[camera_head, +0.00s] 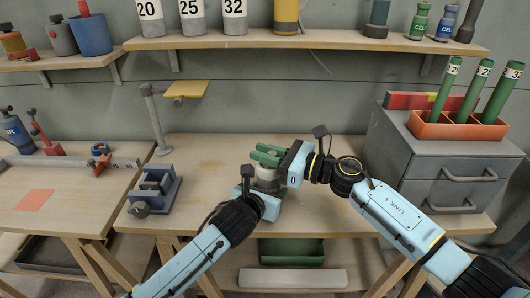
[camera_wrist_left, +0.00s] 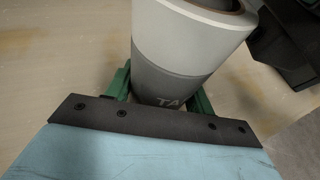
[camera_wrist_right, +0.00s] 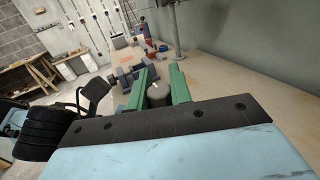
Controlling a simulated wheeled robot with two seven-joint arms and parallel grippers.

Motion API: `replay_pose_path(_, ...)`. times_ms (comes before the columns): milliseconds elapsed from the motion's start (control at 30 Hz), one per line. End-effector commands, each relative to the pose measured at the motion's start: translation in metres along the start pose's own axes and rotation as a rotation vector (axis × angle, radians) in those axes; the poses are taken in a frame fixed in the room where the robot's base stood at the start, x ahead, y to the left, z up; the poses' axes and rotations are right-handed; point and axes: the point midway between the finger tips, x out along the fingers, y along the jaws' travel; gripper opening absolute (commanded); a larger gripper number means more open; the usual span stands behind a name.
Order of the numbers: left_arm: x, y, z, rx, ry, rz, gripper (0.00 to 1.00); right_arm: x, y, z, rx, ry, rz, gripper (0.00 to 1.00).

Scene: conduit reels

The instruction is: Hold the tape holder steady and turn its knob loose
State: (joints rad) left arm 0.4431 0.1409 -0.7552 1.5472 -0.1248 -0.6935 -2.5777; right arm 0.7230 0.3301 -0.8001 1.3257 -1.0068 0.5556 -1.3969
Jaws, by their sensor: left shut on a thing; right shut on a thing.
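The tape holder (camera_head: 267,178) stands on the middle table between my two grippers. In the left wrist view it is a grey and white cylinder (camera_wrist_left: 185,45) with partly hidden lettering "TA". My left gripper (camera_wrist_left: 165,92) is shut on its grey lower body with green fingers on both sides. My right gripper (camera_head: 268,154) reaches over the top of the holder from the right. In the right wrist view its green fingers are shut on the round grey knob (camera_wrist_right: 158,94). The holder's far side is hidden.
A small blue-grey vise (camera_head: 152,190) sits at the table's left. A grey drawer cabinet (camera_head: 440,165) with an orange tray of green tubes fills the right. The table's back middle is clear.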

Motion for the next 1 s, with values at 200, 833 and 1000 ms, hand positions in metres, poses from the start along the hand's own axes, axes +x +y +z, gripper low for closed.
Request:
replay_pose_path(200, -0.0002, -0.0016, -0.0021, 0.003, 0.003, -0.002, 0.25, -0.0005, -0.0009, 0.0012, -0.002, -0.004, 0.016, 0.00)
replay_pose_path(833, -0.0001, -0.0014, -0.0021, -0.001, 0.004, -0.002, 0.25, -0.0004, -0.0001, 0.0006, 0.000, -0.003, 0.018, 0.43)
replay_pose_path(1000, 0.0000, -0.0012, -0.0021, -0.001, 0.004, -0.002, 0.25, -0.0020, -0.0001, 0.0001, 0.000, -0.002, 0.018, 0.43)
